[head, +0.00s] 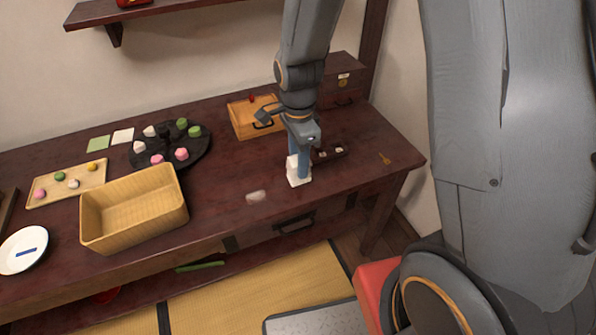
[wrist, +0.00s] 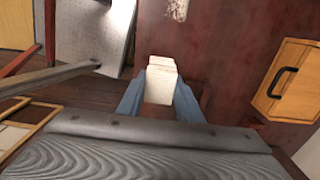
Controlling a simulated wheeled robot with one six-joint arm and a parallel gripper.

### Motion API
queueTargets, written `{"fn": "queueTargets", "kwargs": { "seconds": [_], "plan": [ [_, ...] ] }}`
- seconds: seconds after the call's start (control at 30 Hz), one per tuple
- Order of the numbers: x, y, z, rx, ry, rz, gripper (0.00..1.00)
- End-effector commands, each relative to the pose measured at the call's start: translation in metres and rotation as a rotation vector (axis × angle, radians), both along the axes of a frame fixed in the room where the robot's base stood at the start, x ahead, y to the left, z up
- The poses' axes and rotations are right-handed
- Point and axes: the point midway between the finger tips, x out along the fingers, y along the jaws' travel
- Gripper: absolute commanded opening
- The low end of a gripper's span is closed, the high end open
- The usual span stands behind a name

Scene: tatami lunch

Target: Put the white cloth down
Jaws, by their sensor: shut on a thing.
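The white cloth (head: 298,175) shows as a small folded white block below my gripper (head: 300,155), over the right part of the dark table. In the wrist view the cloth (wrist: 160,84) sits between the two blue fingers of my gripper (wrist: 159,98), which is shut on it. The gripper points down. I cannot tell whether the cloth's lower edge touches the table top.
A pale patch (head: 256,196) marks the table (head: 225,170) left of the cloth. A small dark tray (head: 328,154) is close by on the right. A wooden box (head: 242,122) stands behind, a large basket (head: 135,215) left. The table's front edge is near.

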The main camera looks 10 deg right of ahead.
Motion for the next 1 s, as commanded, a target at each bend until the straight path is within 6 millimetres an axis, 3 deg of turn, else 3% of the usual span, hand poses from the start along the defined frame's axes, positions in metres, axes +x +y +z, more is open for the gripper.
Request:
{"fn": "queueTargets", "kwargs": {
  "seconds": [0.27,0.7,0.73,0.83,1.0],
  "plan": [
    [-0.001,0.0,-0.034,0.0,0.002,0.0,0.11],
    [0.0,0.0,-0.041,0.0,0.0,0.0,0.11],
    [0.0,0.0,-0.041,0.0,0.0,0.0,0.34],
    [0.0,0.0,-0.041,0.0,0.0,0.0,0.51],
    [0.0,0.0,-0.041,0.0,0.0,0.0,0.51]
  ]
}}
